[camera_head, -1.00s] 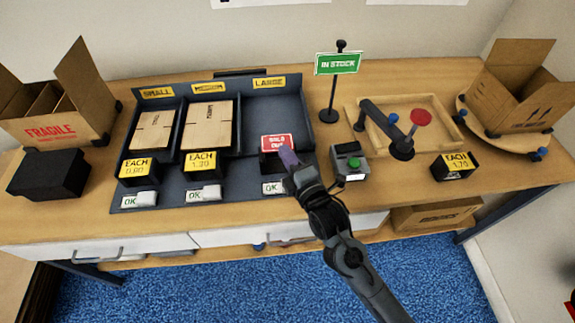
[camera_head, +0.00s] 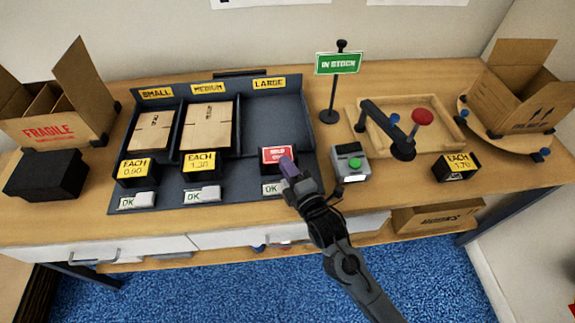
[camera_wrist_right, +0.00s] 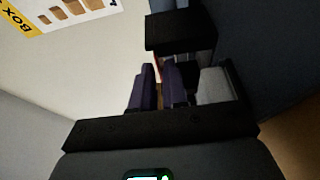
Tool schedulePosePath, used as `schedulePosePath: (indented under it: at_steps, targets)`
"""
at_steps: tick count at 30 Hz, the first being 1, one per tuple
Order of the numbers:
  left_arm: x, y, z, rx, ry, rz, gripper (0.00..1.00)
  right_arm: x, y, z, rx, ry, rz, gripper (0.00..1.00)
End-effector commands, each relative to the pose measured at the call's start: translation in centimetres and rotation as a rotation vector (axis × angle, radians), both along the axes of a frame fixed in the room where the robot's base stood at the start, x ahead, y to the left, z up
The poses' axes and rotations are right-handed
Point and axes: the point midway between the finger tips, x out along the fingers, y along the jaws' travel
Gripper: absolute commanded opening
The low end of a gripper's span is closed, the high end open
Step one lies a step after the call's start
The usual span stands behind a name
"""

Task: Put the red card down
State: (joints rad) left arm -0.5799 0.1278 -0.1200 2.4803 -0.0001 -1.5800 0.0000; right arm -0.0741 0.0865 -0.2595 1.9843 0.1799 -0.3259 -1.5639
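The red card (camera_head: 277,154) with white lettering stands at the front of the LARGE compartment (camera_head: 277,118), against the black block there, in the head view. My right gripper (camera_head: 288,167) is at the card's right edge, its purple fingers shut on it. In the right wrist view the fingers (camera_wrist_right: 158,88) are close together, with a thin red edge of the card (camera_wrist_right: 158,66) between them. The black block (camera_wrist_right: 180,32) is just beyond the fingertips. The card's lower edge is hard to see. My left gripper is not in view.
Flat cartons lie in the SMALL (camera_head: 152,131) and MEDIUM (camera_head: 207,127) compartments; LARGE is empty. Price blocks and OK blocks line the front. A grey box with a green button (camera_head: 351,163) stands close to the right of my gripper. The green IN STOCK sign (camera_head: 338,63) stands behind.

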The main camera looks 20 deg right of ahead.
Motion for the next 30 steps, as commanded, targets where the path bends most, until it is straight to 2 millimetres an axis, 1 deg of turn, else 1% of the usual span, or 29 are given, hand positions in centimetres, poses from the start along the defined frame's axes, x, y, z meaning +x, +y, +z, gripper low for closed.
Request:
schedulePosePath:
  at_steps: [1, 2, 3, 11, 15, 20, 30]
  targets:
    - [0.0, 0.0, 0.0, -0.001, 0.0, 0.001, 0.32, 0.0, 0.0, 0.0, 0.0, 0.0, 0.0, 0.22]
    - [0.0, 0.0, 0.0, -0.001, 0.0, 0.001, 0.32, 0.0, 0.0, 0.0, 0.0, 0.0, 0.0, 0.26]
    - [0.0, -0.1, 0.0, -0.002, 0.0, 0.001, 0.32, 0.0, 0.0, 0.0, 0.0, 0.0, 0.0, 0.27]
    - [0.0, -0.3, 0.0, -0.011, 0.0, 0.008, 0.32, 0.0, 0.0, 0.1, 0.001, -0.001, 0.0, 0.27]
    - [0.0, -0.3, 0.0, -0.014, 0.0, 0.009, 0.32, 0.0, 0.0, 0.9, 0.002, -0.003, -0.001, 0.27]
    - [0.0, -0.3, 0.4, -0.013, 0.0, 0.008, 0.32, -2.2, -0.2, 0.7, -0.002, 0.001, 0.001, 0.27]
    - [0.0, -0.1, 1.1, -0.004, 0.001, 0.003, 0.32, -8.4, -0.8, 0.7, -0.001, 0.002, 0.0, 0.27]
